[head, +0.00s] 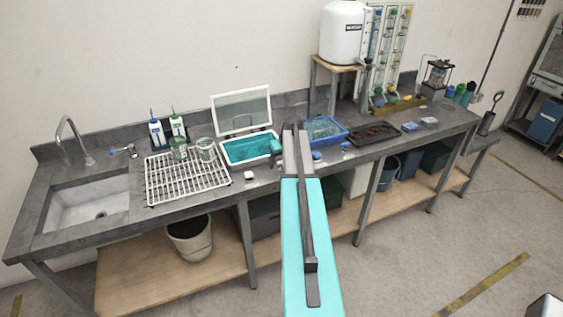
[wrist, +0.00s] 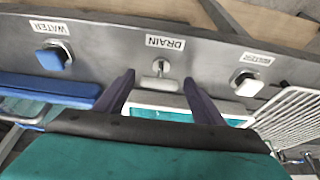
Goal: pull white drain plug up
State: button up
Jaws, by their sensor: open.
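In the wrist view, a small pale T-shaped plug (wrist: 158,81) sits by the DRAIN label (wrist: 165,42) on the grey bench edge. My gripper (wrist: 158,77) is open, its two dark fingers apart on either side of the plug, with nothing held. I cannot tell whether they are level with it. A white knob (wrist: 247,84) stands to the right by another label, and a blue knob (wrist: 52,58) to the left by the WATER label. In the head view, my gripper (head: 293,127) hides the middle plug; the white knob (head: 249,175) shows left of it.
A tray of teal liquid (head: 250,149) with a raised lid and a white wire rack (head: 186,179) stand left of my arm. A blue basket (head: 325,130) and a dark tray (head: 376,134) are to the right. A sink (head: 88,203) is at the far left.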

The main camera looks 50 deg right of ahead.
jog(key=c, duration=1.5)
jog(key=shift+r, duration=1.3)
jog(key=o, duration=1.5)
jog(key=b+v, duration=0.4)
jog(key=v, duration=0.9)
jog(key=shift+r+b, duration=0.35)
jog(key=shift+b, duration=0.05)
jog(key=shift+s, duration=0.15)
